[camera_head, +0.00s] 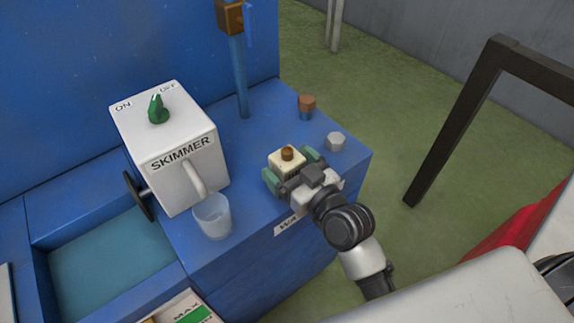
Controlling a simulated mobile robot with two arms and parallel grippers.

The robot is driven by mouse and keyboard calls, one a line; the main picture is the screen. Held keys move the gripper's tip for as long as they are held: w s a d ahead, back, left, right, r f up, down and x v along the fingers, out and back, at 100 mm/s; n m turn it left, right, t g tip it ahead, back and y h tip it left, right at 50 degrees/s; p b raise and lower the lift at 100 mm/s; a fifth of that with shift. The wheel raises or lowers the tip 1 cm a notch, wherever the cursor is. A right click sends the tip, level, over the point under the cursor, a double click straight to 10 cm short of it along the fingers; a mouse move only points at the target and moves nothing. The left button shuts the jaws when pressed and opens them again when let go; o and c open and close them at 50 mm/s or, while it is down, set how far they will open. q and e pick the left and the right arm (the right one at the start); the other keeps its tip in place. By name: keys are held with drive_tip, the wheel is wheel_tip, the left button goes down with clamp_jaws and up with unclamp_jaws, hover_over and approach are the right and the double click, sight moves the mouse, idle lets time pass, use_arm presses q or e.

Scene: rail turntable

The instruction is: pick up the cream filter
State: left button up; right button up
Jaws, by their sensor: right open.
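The cream filter (281,162) is a small cream block with a brown knob on top. It stands on the blue machine top (262,128) near its right corner. My right gripper (291,168) comes in from the lower right with its green-padded fingers open. One finger is at the filter's lower left side and the other at its right side. The fingers hide the filter's lower front part. I cannot tell whether they touch it. My left gripper is not in view.
A white skimmer box (178,150) with a green switch stands left, above a water basin (108,262). A clear cup (213,216) stands before it. A brown-topped fitting (307,106) and a grey hex cap (336,141) are behind the filter. A blue post (238,75) rises at the back.

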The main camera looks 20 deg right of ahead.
drive_tip(key=shift+w+a, duration=0.15)
drive_tip(key=shift+w, duration=0.3)
drive_tip(key=c, duration=1.1)
